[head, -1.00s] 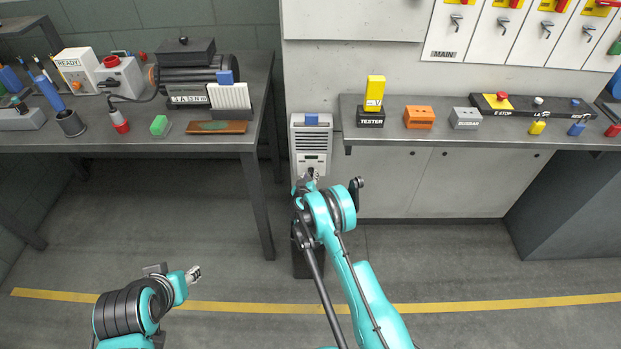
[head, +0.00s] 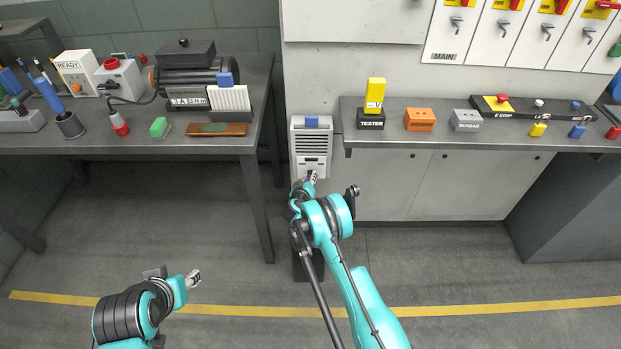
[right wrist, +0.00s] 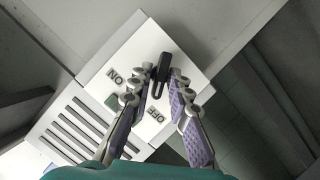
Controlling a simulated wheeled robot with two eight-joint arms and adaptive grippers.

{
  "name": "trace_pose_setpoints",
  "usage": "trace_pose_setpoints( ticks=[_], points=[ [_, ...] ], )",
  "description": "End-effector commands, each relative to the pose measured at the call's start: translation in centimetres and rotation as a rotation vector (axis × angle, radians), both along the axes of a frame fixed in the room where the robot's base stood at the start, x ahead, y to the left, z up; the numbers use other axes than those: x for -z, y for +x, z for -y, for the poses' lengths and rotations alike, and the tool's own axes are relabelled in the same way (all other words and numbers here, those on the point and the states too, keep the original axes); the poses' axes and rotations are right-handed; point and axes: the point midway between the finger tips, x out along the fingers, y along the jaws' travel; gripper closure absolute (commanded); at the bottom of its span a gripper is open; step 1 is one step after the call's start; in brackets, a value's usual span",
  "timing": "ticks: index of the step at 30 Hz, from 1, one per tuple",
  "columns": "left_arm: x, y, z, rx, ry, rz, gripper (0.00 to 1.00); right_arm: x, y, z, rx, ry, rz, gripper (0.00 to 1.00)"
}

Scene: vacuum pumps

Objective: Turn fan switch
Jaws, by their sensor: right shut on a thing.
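The fan unit (head: 311,140) is a pale upright box with a slotted grille, between the workbench and the counter. Its switch (right wrist: 163,68) is a black lever on a white plate, with ON and OFF labels seen upside down in the right wrist view. My right gripper (right wrist: 161,80) has its fingers on either side of the lever and is shut on it. In the head view the right gripper (head: 312,176) is at the unit's lower front and mostly hides the switch. My left gripper (head: 193,279) is low at left, away from everything; its opening is too small to judge.
The workbench (head: 130,148) with tools stands left. The counter (head: 460,142) at right carries a yellow tester (head: 375,96), an orange block (head: 419,118) and a grey block (head: 466,120). A green square (right wrist: 112,101) is beside the ON label.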

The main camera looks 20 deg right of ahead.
Motion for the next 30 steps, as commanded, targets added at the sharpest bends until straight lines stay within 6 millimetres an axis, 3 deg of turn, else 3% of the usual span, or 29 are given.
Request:
trace_pose_setpoints(
  ticks=[7, 8, 9, 20, 23, 30],
  points=[
    [0.0, 0.0, 0.0, 0.0, 0.0, 0.0, 0.6, 0.0, 0.0, 0.0, -0.001, -0.009, -0.003, 1.0],
    [0.0, 0.0, 0.0, 0.0, 0.0, 0.0, 0.6, 0.0, 0.0, 0.0, -0.001, -0.009, -0.003, 0.77],
    [0.0, 0.0, 0.0, 0.0, 0.0, 0.0, 0.6, 0.0, 0.0, 0.0, 0.0, -0.008, -0.003, 0.69],
    [0.0, 0.0, 0.0, 0.0, 0.0, 0.0, 0.6, -0.1, -0.3, -0.2, -0.001, -0.007, -0.002, 0.69],
    [0.0, 0.0, 0.0, 0.0, 0.0, 0.0, 0.6, -0.5, -1.3, -0.9, -0.004, -0.007, -0.002, 0.69],
    [0.0, 0.0, 0.0, 0.0, 0.0, 0.0, 0.6, -2.2, -5.6, -3.2, -0.004, -0.008, -0.003, 0.69]
  ],
)
